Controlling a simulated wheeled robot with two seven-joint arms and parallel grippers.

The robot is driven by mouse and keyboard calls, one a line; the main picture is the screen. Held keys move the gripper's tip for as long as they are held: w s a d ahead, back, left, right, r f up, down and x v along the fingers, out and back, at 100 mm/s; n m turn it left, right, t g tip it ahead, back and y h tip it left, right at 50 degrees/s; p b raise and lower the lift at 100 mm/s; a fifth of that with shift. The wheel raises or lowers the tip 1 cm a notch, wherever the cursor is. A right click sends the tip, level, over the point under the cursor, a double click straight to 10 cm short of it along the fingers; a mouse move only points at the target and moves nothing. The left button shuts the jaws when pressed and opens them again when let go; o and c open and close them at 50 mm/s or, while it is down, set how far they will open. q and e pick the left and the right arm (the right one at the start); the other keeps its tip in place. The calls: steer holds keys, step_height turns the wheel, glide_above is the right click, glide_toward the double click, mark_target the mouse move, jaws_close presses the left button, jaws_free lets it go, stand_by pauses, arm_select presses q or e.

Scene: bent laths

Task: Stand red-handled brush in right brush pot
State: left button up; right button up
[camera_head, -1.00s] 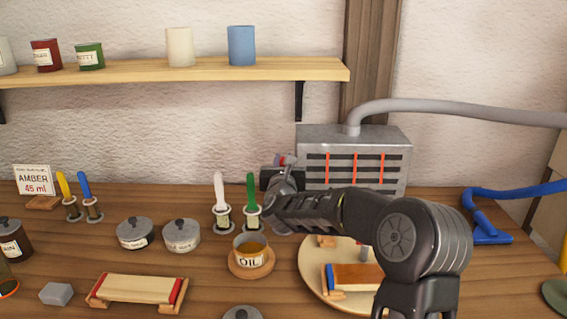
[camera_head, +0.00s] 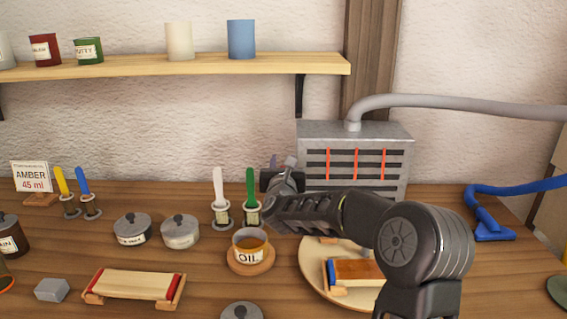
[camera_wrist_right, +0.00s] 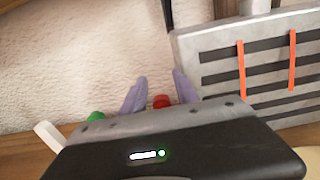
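My right gripper (camera_head: 282,163) is at the back of the bench, in front of the grey heater box. In the right wrist view its two purple fingers (camera_wrist_right: 159,76) stand apart. A red handle end (camera_wrist_right: 161,101) shows in the gap between them, with a little space on each side; the rest is hidden by the gripper body. In the head view the red-handled brush is hidden behind my right gripper. A white-handled brush (camera_head: 218,188) and a green-handled brush (camera_head: 250,187) stand upright in small holders to its left. I cannot tell which holder is the right brush pot. My left gripper is out of view.
An oil cup (camera_head: 250,258) stands on a wooden coaster in front of the brushes. A round board (camera_head: 312,272) lies under my right forearm. The grey heater box (camera_head: 354,160) is close behind the gripper. Lidded tins (camera_head: 180,231) and a yellow-handled brush (camera_head: 62,182) are to the left.

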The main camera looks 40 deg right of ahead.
steer(key=shift+o, duration=0.5)
steer(key=b+v, duration=0.2)
steer(key=v, duration=0.6)
steer(key=shift+w, duration=0.1)
stand_by(0.9)
